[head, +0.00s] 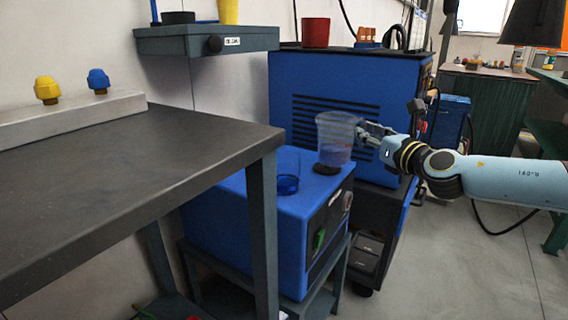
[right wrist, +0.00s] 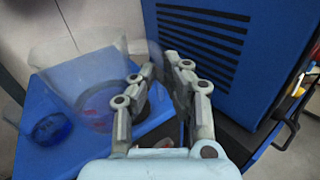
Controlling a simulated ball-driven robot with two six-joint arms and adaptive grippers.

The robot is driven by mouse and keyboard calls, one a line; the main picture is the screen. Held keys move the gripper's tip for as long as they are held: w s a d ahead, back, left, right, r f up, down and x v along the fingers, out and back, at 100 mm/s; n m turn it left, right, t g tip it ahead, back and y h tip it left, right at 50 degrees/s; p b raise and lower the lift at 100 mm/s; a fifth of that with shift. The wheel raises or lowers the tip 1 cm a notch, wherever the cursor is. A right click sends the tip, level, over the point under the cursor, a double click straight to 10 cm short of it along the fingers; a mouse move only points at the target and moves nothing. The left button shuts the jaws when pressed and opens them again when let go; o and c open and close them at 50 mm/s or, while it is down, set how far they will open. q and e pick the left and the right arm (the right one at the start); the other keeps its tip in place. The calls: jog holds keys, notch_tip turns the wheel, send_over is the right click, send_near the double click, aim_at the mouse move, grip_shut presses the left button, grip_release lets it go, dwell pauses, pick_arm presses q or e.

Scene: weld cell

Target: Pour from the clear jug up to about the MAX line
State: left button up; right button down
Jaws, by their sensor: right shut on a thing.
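The clear jug (head: 335,130) is held over the right part of the blue cabinet's top, close to upright. Its lower part looks bluish with a reddish tint; I cannot tell the liquid level exactly. My right gripper (head: 361,132) is shut on the jug's right side. In the right wrist view, the jug (right wrist: 75,70) is left of the right gripper's fingers (right wrist: 166,72). A clear container with blue in its bottom (head: 288,183) is on the cabinet, left of the jug. It also shows in the wrist view (right wrist: 50,128). No MAX line is readable. My left gripper is out of view.
The blue cabinet (head: 238,205) stands on a dark frame, with a black disc (head: 326,169) on top beneath the jug. A taller blue machine (head: 300,75) is behind. A dark workbench (head: 110,175) is at left. Open floor (head: 440,265) is at right.

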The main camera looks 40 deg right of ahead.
aim_at(360, 119)
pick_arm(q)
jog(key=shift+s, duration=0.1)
